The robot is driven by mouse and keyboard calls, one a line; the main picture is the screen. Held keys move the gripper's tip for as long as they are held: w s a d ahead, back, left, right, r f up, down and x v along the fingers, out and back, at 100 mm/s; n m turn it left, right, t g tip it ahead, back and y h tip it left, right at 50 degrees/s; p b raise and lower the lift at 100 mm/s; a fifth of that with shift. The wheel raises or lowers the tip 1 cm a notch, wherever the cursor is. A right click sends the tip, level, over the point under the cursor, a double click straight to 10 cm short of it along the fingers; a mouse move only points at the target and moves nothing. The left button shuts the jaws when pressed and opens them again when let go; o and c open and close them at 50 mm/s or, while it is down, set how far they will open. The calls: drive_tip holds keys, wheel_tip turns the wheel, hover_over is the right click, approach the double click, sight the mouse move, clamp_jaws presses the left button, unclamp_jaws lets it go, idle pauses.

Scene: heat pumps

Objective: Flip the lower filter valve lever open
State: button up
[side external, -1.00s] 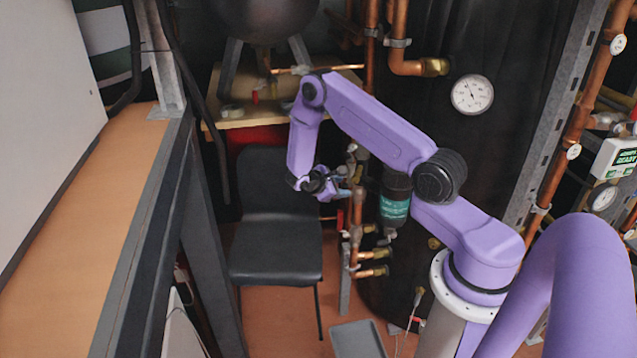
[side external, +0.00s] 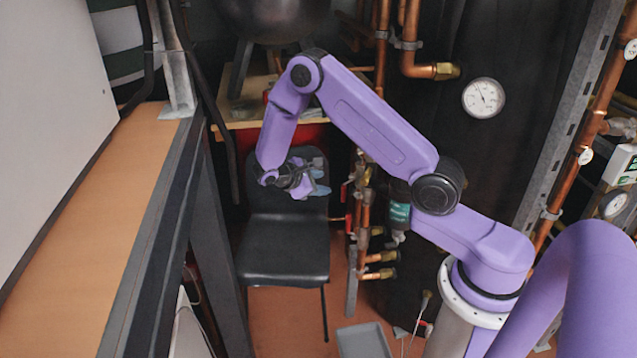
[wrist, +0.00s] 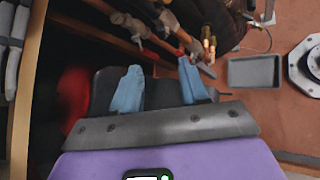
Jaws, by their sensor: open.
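The dark filter canister with a green label (side external: 398,212) stands beside the copper pipework, partly covered by my arm. Red valve levers show on the left side of the pipes: an upper one (side external: 343,191) and a lower one (side external: 340,218). They are small, and their exact positions are hard to tell. In the wrist view a red lever (wrist: 180,51) shows just beyond the fingertips. My gripper (side external: 319,181) hangs left of the pipes, above the chair, apart from the levers. Its two blue fingers (wrist: 161,72) are spread with nothing between them.
A black chair (side external: 284,245) stands under and behind my gripper. A grey tray (side external: 363,341) lies on the floor; it also shows in the wrist view (wrist: 253,71). A wooden-topped bench (side external: 85,240) runs along the left. Copper pipes (side external: 364,225) stand close on the right.

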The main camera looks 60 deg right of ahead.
drive_tip(key=shift+w+f, duration=0.1)
drive_tip(key=c, duration=0.7)
drive_tip(key=shift+w+f+n, duration=0.15)
drive_tip(key=shift+f+n, duration=0.1)
drive_tip(key=shift+n, duration=0.05)
clamp_jaws()
drive_tip(key=n+g+h, duration=0.3)
drive_tip(key=n+h, duration=0.6)
drive_tip(key=n, duration=0.9)
approach(354, 192)
drive_tip(key=s+d, duration=0.2)
drive_tip(key=s, duration=0.2)
drive_tip(key=shift+w+d+r, duration=0.2)
drive_tip(key=shift+w+d, duration=0.1)
drive_tip(key=shift+d, duration=0.35)
drive_tip(key=shift+w+d+r, duration=0.2)
drive_tip(key=shift+w+d, duration=0.1)
drive_tip(key=shift+d, duration=0.4)
drive_tip(key=shift+w+d+r, duration=0.25)
drive_tip(key=shift+w+d, duration=0.05)
drive_tip(key=shift+d, duration=0.35)
